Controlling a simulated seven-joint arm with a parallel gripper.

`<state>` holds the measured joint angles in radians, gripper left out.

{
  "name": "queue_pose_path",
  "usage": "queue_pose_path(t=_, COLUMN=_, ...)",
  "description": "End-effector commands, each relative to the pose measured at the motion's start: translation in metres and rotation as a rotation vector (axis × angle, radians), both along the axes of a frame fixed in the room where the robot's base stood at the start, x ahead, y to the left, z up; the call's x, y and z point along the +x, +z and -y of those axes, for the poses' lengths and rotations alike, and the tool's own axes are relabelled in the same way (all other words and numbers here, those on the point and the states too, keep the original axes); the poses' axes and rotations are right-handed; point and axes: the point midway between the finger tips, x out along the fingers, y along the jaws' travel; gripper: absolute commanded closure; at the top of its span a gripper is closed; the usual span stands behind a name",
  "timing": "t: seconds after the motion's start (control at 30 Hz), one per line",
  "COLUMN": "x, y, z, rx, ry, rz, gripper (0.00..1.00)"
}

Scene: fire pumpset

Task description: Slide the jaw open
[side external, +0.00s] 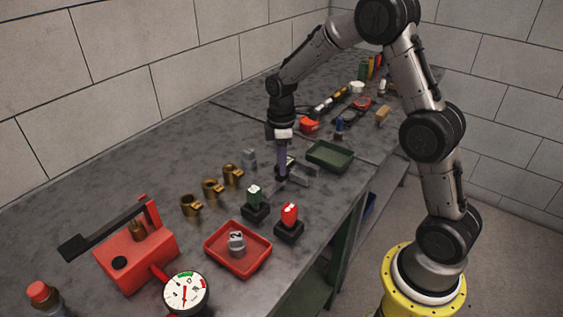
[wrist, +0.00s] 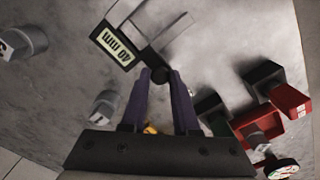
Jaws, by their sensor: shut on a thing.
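The caliper (wrist: 112,44) lies on the bench, with a pale display reading 40 mm, upside down in the wrist view. Its grey jaws (wrist: 172,31) extend toward the top of that view, with a gap between them. A dark round knob (wrist: 160,73) sits beside the display. My gripper (wrist: 160,80) has its purple fingers shut on this knob, one on either side. In the side external view my gripper (side external: 282,177) points down at the caliper (side external: 303,173), which it partly hides.
A green tray (side external: 330,156) is close by on the right. Green (side external: 255,204) and red (side external: 289,222) items on black blocks stand in front. Brass fittings (side external: 212,188) stand left. A red tray (side external: 238,250) holds a grey weight. The bench edge is at right.

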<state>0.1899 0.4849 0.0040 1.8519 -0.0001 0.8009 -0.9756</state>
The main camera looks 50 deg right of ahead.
Motion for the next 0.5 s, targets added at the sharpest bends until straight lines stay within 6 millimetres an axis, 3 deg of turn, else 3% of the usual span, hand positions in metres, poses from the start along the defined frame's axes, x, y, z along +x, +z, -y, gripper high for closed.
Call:
queue_pose_path(t=0.2, x=0.000, y=0.001, z=-0.020, rx=0.000, ry=0.003, rz=0.000, gripper=1.00)
queue_pose_path(t=0.43, x=0.000, y=0.001, z=-0.020, rx=0.000, ry=0.000, rz=0.000, gripper=1.00)
queue_pose_path(t=0.47, x=0.000, y=0.001, z=-0.020, rx=0.000, ry=0.000, rz=0.000, gripper=0.69)
queue_pose_path(t=0.5, x=0.000, y=0.001, z=-0.020, rx=0.000, ry=0.000, rz=0.000, gripper=0.62)
